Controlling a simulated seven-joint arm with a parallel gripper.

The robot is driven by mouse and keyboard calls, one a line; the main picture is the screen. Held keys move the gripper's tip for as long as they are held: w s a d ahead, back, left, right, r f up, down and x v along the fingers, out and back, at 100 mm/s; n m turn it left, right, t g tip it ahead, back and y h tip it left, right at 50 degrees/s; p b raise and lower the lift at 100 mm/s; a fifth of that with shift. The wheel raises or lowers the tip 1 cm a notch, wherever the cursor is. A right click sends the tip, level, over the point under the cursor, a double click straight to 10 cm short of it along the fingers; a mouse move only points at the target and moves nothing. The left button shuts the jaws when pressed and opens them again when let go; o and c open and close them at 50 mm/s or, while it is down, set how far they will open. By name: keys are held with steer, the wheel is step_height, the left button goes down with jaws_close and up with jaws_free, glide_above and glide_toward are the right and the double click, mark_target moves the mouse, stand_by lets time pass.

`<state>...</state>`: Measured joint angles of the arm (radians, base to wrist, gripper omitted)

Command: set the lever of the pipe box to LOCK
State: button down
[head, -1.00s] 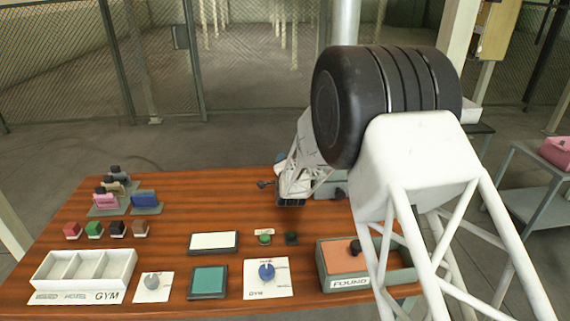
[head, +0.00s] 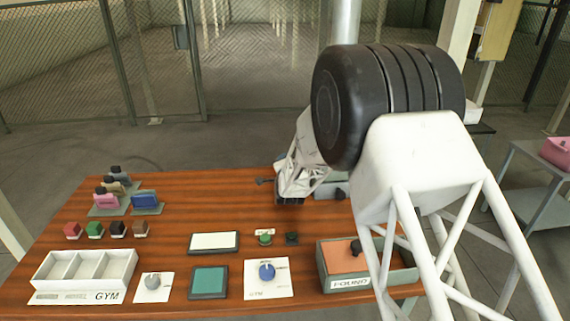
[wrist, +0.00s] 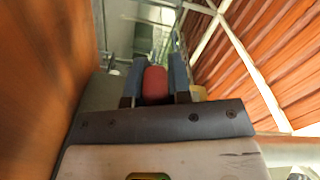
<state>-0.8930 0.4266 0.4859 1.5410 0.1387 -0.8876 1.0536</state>
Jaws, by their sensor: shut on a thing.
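My gripper (head: 290,199) is low over the far right part of the table, mostly covered by my own arm in the head view. In the wrist view its two dark fingers (wrist: 154,88) are shut on a red rounded knob (wrist: 154,78), one finger on each side. A grey-green box (head: 337,186) shows partly behind my gripper and looks like the pipe box. The LOCK mark and the lever's setting cannot be read here.
The table's middle is mostly clear.

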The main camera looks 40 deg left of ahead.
step_height(320, 180, up, 8)
steer(key=m, duration=1.1)
steer(key=shift+w+d+r, duration=0.2)
steer(key=c, duration=1.1)
jaws_free()
steer(key=shift+o, duration=0.3)
steer(key=shift+s+d, duration=0.15)
steer(key=v, duration=0.7)
steer(key=shift+s+d+r, duration=0.1)
steer(key=shift+s+d, duration=0.05)
